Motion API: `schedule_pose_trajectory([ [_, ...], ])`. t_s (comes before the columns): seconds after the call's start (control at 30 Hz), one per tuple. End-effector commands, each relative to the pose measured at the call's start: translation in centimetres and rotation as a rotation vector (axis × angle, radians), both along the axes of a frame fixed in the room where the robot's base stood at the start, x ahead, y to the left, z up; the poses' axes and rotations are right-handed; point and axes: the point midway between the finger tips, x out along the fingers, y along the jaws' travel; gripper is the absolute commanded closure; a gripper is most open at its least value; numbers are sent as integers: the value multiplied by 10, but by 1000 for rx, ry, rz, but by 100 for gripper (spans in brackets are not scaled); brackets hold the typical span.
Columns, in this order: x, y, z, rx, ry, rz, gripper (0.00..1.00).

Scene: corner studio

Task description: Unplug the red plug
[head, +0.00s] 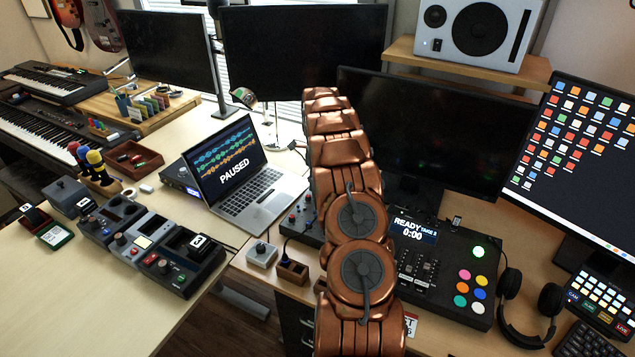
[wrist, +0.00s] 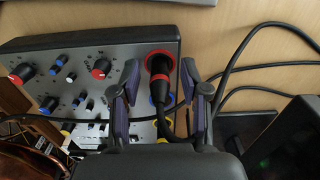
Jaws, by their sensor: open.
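The red plug (wrist: 159,66) is at the right end of a grey mixer box (wrist: 92,50) in the wrist view. It has a red rim, a dark middle and a black cable leading from it towards the bottom of the picture. My gripper (wrist: 160,78) is open, with one dark finger on each side of the plug. A small gap shows on both sides, and the plug looks seated in the box. In the head view my copper arm covers the plug and my gripper.
Black cables (wrist: 235,65) loop over the desk right of the box in the wrist view. In the head view, a laptop (head: 240,175) stands left of my arm. A control panel with coloured buttons (head: 445,265) and headphones (head: 530,300) lie to the right.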

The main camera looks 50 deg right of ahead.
Motion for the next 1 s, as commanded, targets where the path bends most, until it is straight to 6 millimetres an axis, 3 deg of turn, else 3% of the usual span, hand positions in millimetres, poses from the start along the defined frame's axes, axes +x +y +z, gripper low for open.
schedule_pose_trajectory([
  [0.27, 0, 0, 0, 0, 0, 1, 55],
  [0.7, 0, 0, 0, -1, 0, 1, 100],
  [1.0, 0, 0, 0, -1, 0, 1, 100],
])
